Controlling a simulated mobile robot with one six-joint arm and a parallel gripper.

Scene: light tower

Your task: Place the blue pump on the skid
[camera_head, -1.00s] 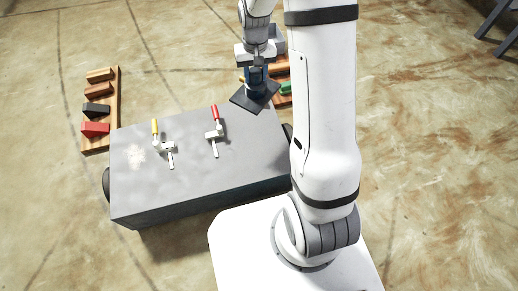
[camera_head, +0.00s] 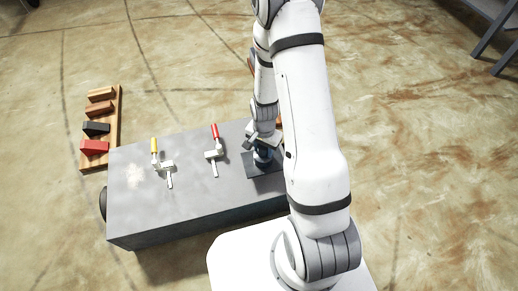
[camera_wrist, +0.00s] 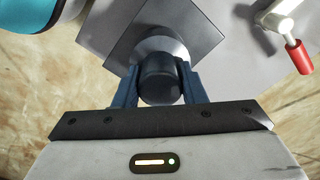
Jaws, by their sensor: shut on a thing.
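The blue pump (camera_head: 263,156) has a dark square base plate and is at the right end of the grey skid (camera_head: 200,197) in the head view. My gripper (camera_head: 264,145) is above the pump. In the wrist view my gripper (camera_wrist: 160,88) has its two blue fingers on either side of the pump's dark round body (camera_wrist: 160,76), shut on it. The square plate (camera_wrist: 190,35) shows beyond the fingers. The plate is low over the skid's top; I cannot tell whether it touches.
A yellow-handled clamp (camera_head: 163,166) and a red-handled clamp (camera_head: 214,154) stand on the skid left of the pump. A wooden rack (camera_head: 115,103) with several coloured blocks lies on the floor at left. A dark-legged bench (camera_head: 490,20) stands at upper right.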

